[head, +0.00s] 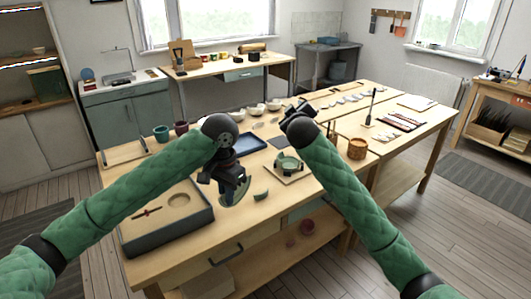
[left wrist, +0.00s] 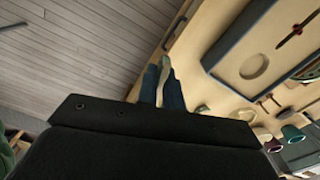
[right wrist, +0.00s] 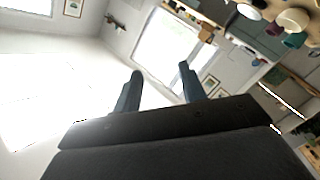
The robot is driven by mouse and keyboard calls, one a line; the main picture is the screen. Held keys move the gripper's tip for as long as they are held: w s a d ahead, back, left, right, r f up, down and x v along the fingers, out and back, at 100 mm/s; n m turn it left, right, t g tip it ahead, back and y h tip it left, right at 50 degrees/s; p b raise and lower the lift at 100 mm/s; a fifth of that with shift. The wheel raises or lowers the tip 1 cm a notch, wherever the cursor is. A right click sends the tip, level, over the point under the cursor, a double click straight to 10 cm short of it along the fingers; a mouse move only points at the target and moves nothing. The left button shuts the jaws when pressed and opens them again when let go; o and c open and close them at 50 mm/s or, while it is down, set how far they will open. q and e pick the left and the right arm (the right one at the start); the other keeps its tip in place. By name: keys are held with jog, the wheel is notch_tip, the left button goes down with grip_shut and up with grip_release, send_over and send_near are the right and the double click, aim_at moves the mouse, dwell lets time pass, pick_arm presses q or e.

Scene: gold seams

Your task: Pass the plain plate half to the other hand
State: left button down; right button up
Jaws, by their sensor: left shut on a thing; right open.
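My left gripper (head: 233,186) is shut on the plain plate half (left wrist: 166,72), above the near edge of the table. In the left wrist view the plate half is a thin pale piece, seen nearly edge-on between the two dark fingers. In the head view it is hard to tell apart from the blue-grey fingers. My right gripper (head: 297,108) is raised over the table's far middle, apart from the left one. In the right wrist view its two fingers (right wrist: 158,88) are spread, with nothing between them, facing the wall and window.
A dark-rimmed tray (head: 167,244) with a round recess stands at the near left. A green bowl (head: 288,163) sits on a square board, with a green shard (head: 260,195) beside it.

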jog(key=w+a+r+n+t+y, duration=0.1)
jog(key=a+r+n+t+y, duration=0.2)
jog(key=r, duration=0.5)
jog(key=w+a+r+n+t+y, duration=0.1)
jog(key=w+r+n+t+y, duration=0.1)
jog(key=r+n, duration=0.5)
jog(key=s+a+r+n+g+y, duration=0.2)
jog(key=a+r+n+g+y, duration=0.35)
jog(key=n+y, duration=0.7)
jog(key=s+a+f+n+g+y, duration=0.25)
jog(key=a+f+n+g, duration=0.35)
jog(key=n, duration=0.6)
jog(key=n+g+h, duration=1)
jog(key=n+g, duration=0.7)
jog(key=n, duration=0.4)
send_near(236, 194)
notch_tip(236, 194, up, 4)
jog(key=w+d, duration=0.2)
jog(key=n, duration=0.1)
jog(key=x, duration=1.2)
jog(key=shift+w+f, duration=0.2)
jog(key=shift+f, duration=0.1)
